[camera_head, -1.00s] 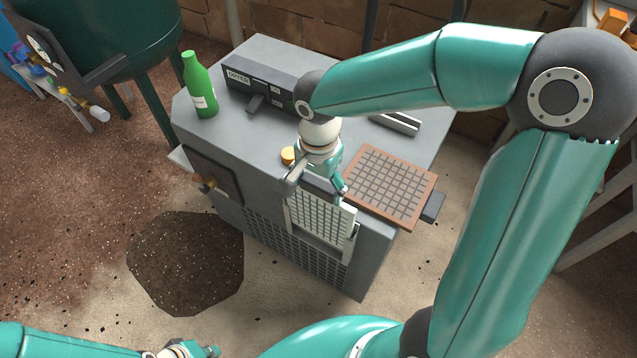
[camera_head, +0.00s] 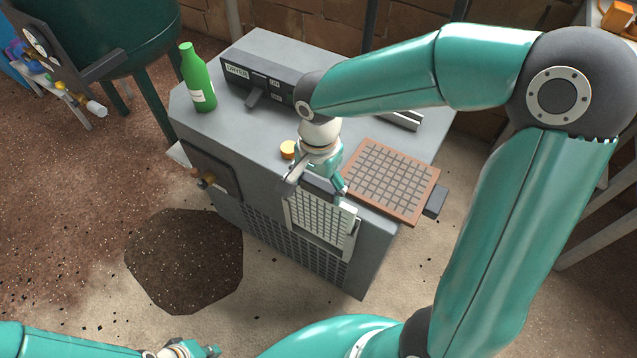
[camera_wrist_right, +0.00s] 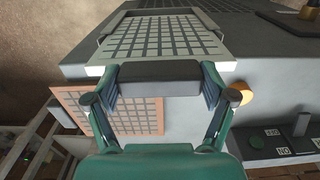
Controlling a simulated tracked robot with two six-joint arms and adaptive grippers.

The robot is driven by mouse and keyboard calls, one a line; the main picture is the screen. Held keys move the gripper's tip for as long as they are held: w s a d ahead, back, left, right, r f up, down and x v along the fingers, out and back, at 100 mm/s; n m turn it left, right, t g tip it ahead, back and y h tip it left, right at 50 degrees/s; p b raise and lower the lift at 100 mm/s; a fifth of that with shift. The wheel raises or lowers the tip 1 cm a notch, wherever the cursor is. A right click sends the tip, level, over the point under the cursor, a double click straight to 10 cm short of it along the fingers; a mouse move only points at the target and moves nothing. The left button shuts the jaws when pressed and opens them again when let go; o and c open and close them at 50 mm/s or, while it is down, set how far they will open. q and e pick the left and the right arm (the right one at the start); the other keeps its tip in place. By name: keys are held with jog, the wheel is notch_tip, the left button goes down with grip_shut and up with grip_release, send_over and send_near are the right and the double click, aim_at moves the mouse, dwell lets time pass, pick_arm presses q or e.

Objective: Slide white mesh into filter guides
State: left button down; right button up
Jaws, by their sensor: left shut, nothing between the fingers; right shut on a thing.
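The white mesh (camera_head: 318,212) stands upright against the front of the grey dryer, its lower part between the light filter guides (camera_head: 353,240). In the right wrist view, the white-framed mesh (camera_wrist_right: 165,38) extends away from the fingers. My right gripper (camera_head: 316,184) is shut on the dark grey bar (camera_wrist_right: 158,77) at the mesh's top edge. How deep the mesh sits in the guides is hard to tell. My left gripper (camera_head: 195,351) is shut and empty at the bottom edge of the head view, away from the dryer.
The grey dryer (camera_head: 275,58) carries a green bottle (camera_head: 197,77), a yellow knob (camera_head: 288,149) and a brown-framed grid (camera_head: 392,181) that overhangs its right edge. A dark floor patch (camera_head: 185,260) lies left of it. My right arm covers the dryer's back right.

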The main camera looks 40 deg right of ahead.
jog(key=shift+f+b, duration=1.8)
jog(key=shift+f, duration=0.25)
jog(key=o, duration=1.5)
jog(key=shift+c, duration=0.2)
jog(key=shift+r, duration=0.2)
jog(key=shift+r+p, duration=2.15)
jog(key=shift+r, duration=0.5)
